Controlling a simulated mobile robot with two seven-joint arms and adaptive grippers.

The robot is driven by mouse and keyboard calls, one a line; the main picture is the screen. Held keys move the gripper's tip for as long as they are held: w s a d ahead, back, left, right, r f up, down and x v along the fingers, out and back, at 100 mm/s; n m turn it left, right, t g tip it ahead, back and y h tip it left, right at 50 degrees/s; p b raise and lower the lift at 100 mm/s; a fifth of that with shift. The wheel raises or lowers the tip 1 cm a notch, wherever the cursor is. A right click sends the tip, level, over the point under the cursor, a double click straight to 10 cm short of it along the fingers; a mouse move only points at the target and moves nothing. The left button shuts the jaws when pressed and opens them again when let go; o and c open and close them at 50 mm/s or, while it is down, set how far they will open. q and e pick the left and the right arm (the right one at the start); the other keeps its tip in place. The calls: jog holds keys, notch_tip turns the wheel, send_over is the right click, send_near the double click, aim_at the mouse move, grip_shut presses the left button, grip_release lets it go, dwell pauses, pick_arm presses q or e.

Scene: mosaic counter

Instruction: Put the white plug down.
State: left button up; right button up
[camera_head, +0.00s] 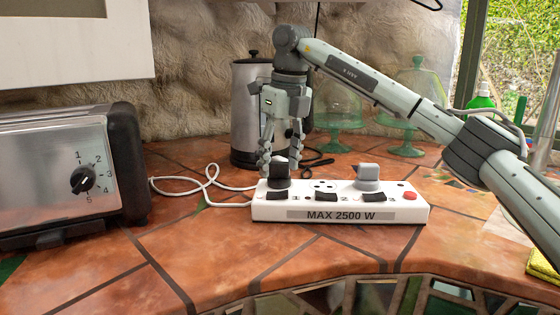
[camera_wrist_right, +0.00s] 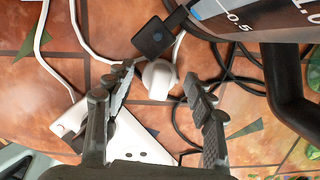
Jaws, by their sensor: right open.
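The white plug (camera_wrist_right: 158,78) shows in the right wrist view between the spread fingers of my right gripper (camera_wrist_right: 160,88), with a visible gap to the right finger. The gap to the left finger is small. Its white cord runs up and to the right. It appears beside the white power strip (camera_wrist_right: 128,138); whether it rests on the counter is unclear. In the head view my open right gripper (camera_head: 280,165) points down at the left end of the power strip (camera_head: 415,212), and I cannot clearly make out the white plug there. My left gripper is out of view.
A black plug-like piece (camera_head: 279,183) is at the strip's left end, and a grey plug (camera_head: 367,178) stands at its right. A steel kettle (camera_head: 245,110) stands behind. A toaster (camera_head: 55,180) is at left, green glass stands (camera_head: 407,148) at back right. The front counter is clear.

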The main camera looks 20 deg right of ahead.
aim_at(284, 159)
jog(key=r, duration=0.5)
jog(key=s+r, duration=0.1)
jog(key=r, duration=0.1)
jog(key=shift+d+r, duration=0.2)
jog(key=shift+r, duration=0.2)
